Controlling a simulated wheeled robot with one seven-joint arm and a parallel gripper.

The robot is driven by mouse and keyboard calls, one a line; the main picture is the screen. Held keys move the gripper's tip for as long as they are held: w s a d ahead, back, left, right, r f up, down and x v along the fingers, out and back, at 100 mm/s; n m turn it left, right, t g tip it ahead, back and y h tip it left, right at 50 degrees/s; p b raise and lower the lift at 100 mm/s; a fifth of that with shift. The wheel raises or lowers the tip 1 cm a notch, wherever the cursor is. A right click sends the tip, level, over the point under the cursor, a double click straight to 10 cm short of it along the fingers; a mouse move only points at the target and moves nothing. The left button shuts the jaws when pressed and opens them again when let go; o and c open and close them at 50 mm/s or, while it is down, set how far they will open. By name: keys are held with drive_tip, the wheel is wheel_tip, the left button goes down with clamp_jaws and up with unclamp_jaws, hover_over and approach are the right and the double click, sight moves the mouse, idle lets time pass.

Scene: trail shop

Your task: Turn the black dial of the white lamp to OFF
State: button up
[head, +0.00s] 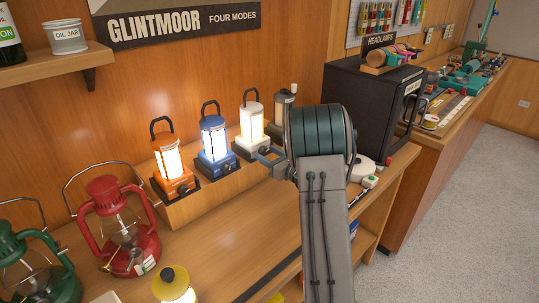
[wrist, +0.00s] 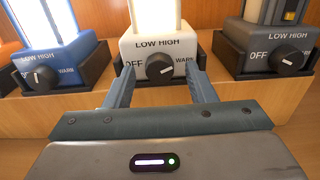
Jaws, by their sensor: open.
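The white lamp (head: 251,125) stands lit in the row on the wooden step, between the blue lamp and a grey lamp. My gripper (wrist: 161,80) is open and empty, one finger to each side of the dial in the picture, with no clear contact. In the head view my gripper (head: 268,156) is just in front of the lamp, partly hidden by my arm.
The blue lamp (wrist: 48,60) and the grey lamp (wrist: 270,55) stand close on either side, with similar dials. An orange lamp (head: 172,165) is farther left. Red (head: 125,225) and green (head: 35,262) lanterns stand at front left. A black box (head: 370,105) stands right.

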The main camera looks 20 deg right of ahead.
drive_tip(key=c, duration=1)
drive_tip(key=shift+f+n+b, duration=0.15)
drive_tip(key=shift+n+b, duration=0.25)
drive_tip(key=shift+b, duration=0.55)
drive_tip(key=shift+n+b, duration=0.4)
drive_tip(key=shift+b, duration=0.45)
drive_tip(key=shift+r, duration=0.2)
drive_tip(key=o, duration=1)
drive_tip(key=b+v, duration=0.2)
drive_tip(key=v, duration=1.2)
